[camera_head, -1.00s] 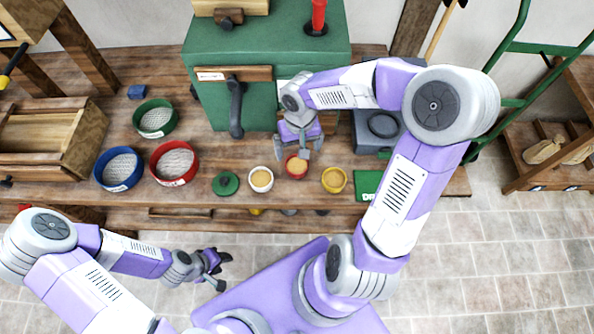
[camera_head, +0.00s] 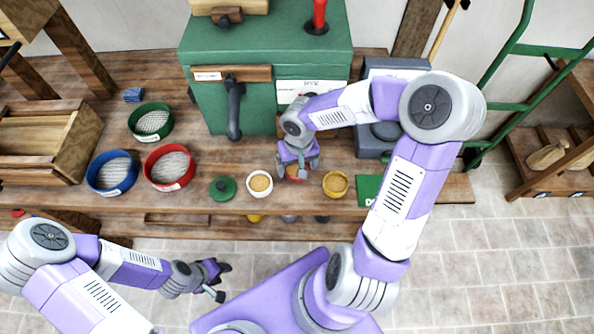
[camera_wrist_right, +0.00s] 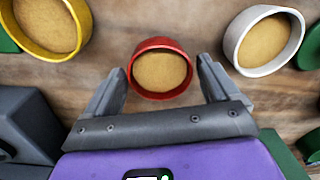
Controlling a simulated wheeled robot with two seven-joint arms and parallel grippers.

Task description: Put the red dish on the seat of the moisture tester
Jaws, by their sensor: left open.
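The red dish (camera_wrist_right: 160,92), filled with tan grain, stands on the bench. In the head view it (camera_head: 296,180) is mostly hidden by my right gripper (camera_head: 298,172). In the wrist view my right gripper (camera_wrist_right: 161,75) is open, with one finger on each side of the dish and a gap at both sides. The grey moisture tester (camera_head: 368,150) stands behind and to the right, partly covered by my right arm. Its dark round seat (camera_head: 386,131) shows beside the arm. My left gripper (camera_head: 220,281) is open and empty, in front of the bench.
A white dish (camera_head: 260,184) stands left of the red dish and a yellow dish (camera_head: 336,184) right of it, both close.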

